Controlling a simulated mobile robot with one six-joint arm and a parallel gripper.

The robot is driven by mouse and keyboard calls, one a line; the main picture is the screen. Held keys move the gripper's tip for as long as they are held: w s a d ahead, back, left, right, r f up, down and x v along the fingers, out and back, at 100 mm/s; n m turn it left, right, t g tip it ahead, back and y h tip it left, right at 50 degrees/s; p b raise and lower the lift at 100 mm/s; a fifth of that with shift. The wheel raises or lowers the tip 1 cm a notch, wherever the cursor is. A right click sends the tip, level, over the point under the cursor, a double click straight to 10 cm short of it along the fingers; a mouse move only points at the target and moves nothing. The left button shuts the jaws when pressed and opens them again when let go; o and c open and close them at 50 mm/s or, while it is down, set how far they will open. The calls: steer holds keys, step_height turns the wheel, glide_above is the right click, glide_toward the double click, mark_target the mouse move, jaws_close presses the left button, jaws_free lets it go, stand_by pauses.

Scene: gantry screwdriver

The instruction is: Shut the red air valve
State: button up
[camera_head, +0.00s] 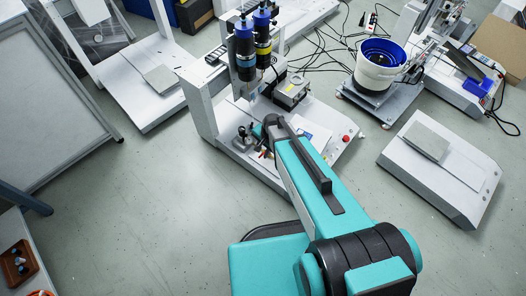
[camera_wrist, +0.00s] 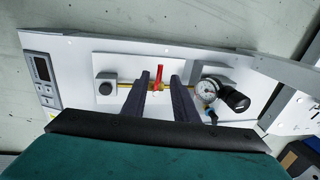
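The red air valve (camera_wrist: 159,74) shows in the wrist view as a slim red lever. It stands across a thin brass-coloured line on a white panel (camera_wrist: 130,68). My gripper (camera_wrist: 160,84) is open, with its two dark fingers apart. The lever appears between the fingertips in the picture; I cannot tell whether either finger touches it. In the head view my arm reaches to the base of the gantry screwdriver (camera_head: 205,105), and the arm hides most of the gripper and the valve area.
A round gauge (camera_wrist: 207,90) and a black knob (camera_wrist: 235,100) sit right of the fingers. A grey box with a black button (camera_wrist: 105,88) and a display unit (camera_wrist: 42,70) are left.

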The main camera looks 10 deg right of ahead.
step_height(320, 180, up, 12)
steer(key=s+d+p, duration=0.1)
steer(key=p, duration=0.1)
steer(key=shift+s+d, duration=0.3)
steer(key=shift+s, duration=0.05)
steer(key=shift+r, duration=0.1)
stand_by(0.3)
steer(key=s+d+r+n+g+p, duration=0.1)
steer(key=s+n+g+p, duration=0.1)
steer(key=s+p, duration=0.4)
steer(key=s+d+r+n+g+h+p, duration=0.1)
steer(key=s+n+p, duration=0.3)
steer(key=s, duration=1)
steer(key=s+d+r+n+g+p, duration=0.2)
steer(key=s+d+n+g+p, duration=0.1)
steer(key=s+p, duration=0.5)
steer(key=shift+s+d+n+g+p, duration=0.25)
steer(key=shift+s+n+g, duration=0.2)
steer(key=shift+s, duration=0.45)
steer(key=shift+a, duration=0.1)
